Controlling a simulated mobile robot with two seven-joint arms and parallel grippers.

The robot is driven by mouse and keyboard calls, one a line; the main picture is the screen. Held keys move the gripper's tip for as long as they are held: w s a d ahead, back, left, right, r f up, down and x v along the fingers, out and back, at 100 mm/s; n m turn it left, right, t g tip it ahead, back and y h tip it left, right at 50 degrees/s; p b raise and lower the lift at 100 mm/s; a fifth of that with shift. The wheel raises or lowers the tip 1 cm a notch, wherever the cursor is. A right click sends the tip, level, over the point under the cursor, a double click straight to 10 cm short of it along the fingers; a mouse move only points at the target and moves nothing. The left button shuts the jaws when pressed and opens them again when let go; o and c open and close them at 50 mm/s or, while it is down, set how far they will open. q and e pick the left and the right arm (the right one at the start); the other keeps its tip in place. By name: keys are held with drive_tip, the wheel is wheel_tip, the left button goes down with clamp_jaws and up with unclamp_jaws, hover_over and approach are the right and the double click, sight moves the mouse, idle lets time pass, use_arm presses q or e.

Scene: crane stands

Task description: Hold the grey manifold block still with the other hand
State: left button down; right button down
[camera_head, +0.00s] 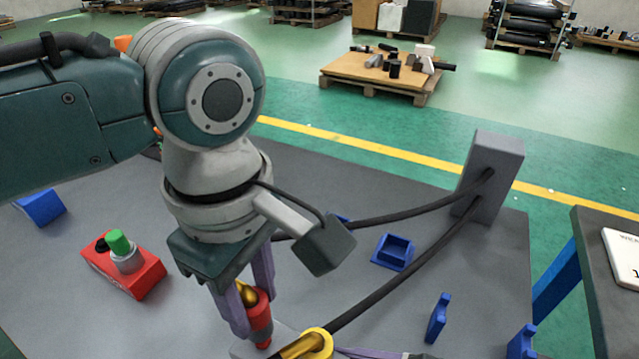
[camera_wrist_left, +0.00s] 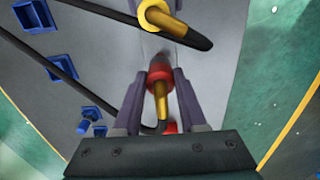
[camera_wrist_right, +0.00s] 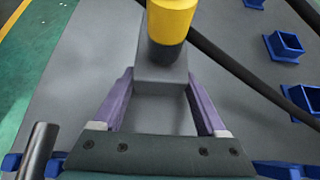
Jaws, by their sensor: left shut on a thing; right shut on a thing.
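The grey manifold block (camera_head: 245,348) is at the bottom edge of the head view, mostly cut off. It shows between my right fingers in the right wrist view (camera_wrist_right: 160,75). My right gripper (camera_wrist_right: 157,85) is shut on the block, one purple finger on each side. A yellow-collared fitting (camera_head: 308,344) is at the block and hides part of it. My left gripper (camera_head: 250,322) is shut on a red-collared brass fitting (camera_head: 260,318), which also shows in the left wrist view (camera_wrist_left: 160,75). That fitting is at the block's end; whether it is seated is unclear.
A grey upright block (camera_head: 492,165) with two black hoses (camera_head: 400,280) stands at the back right. Blue holders (camera_head: 393,251) stand on the grey table. A red box with a green-capped part (camera_head: 125,272) sits at left. The hoses cross the table's middle.

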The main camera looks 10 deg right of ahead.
use_arm(q)
drive_tip(key=shift+f, duration=1.15)
drive_tip(key=shift+c, duration=1.9)
unclamp_jaws()
drive_tip(key=shift+r, duration=2.5)
drive_tip(key=shift+r, duration=0.1)
wheel_tip(320, 180, up, 12)
